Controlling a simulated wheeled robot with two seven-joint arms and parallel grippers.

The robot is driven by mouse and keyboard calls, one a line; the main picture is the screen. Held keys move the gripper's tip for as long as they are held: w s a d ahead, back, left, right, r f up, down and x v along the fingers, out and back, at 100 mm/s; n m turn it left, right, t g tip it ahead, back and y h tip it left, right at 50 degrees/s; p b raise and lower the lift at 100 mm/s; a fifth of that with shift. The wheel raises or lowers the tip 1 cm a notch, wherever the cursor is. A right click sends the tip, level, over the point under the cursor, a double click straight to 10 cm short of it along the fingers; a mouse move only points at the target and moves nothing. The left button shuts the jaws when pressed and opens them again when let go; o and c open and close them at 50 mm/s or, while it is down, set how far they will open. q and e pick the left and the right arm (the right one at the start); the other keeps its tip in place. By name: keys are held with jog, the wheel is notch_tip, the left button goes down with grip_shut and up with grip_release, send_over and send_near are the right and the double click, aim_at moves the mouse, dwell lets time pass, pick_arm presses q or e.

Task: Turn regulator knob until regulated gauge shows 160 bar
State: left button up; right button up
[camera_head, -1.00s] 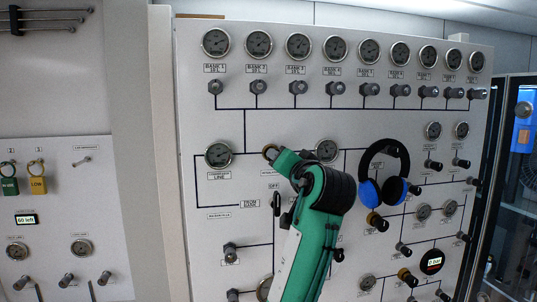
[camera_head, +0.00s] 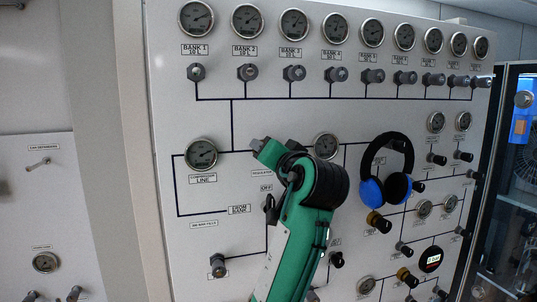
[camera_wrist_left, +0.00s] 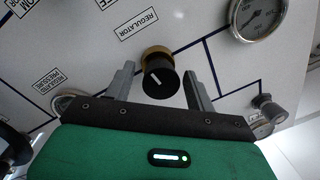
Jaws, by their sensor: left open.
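The regulator knob (camera_wrist_left: 160,76) is black with a white mark and a brass collar. In the left wrist view it sits between the two grey fingers of my left gripper (camera_wrist_left: 158,82), with gaps on both sides. My left gripper (camera_head: 262,148) is open in the head view, up against the panel, and hides the knob there. A round gauge (camera_head: 326,146) shows just right of the gripper; its reading is too small to tell. A "regulated pressure" label (camera_wrist_left: 48,90) and part of a gauge (camera_wrist_left: 257,14) show in the wrist view; I cannot tell which gauge that is.
The white panel (camera_head: 150,60) carries a top row of gauges and valve knobs. Blue and black ear defenders (camera_head: 388,185) hang right of my arm. A compressor line gauge (camera_head: 201,153) is to the left. A second knob (camera_wrist_left: 270,108) sits near the gripper in the wrist view.

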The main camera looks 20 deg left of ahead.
pick_arm(q)
jog(key=c, duration=0.9)
jog(key=shift+f+n+b, duration=0.1)
jog(key=shift+n+b, duration=0.4)
jog(key=shift+b, duration=0.35)
jog(key=shift+c, duration=0.2)
jog(key=o, duration=0.9)
jog(key=shift+w, duration=0.1)
jog(key=shift+o, duration=0.2)
jog(key=b+v, duration=0.7)
jog(key=v, duration=0.7)
